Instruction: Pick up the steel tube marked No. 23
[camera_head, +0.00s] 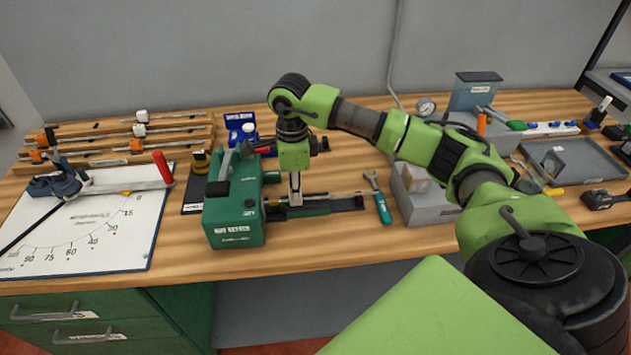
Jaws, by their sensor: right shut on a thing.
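My right gripper (295,196) reaches down beside a green box-shaped machine (235,228). Its fingers are shut on a thin steel tube (335,194), which lies roughly level, just above or on the machine's dark green bed (335,206); I cannot tell if it touches. The tube's left part is hidden by the fingers and the machine, and no number on it can be read. My left gripper is not in view.
A wooden rack (110,142) with several rods stands at the back left, behind a white angle-scale board (90,230). A green-handled wrench (383,207) lies right of the bed.

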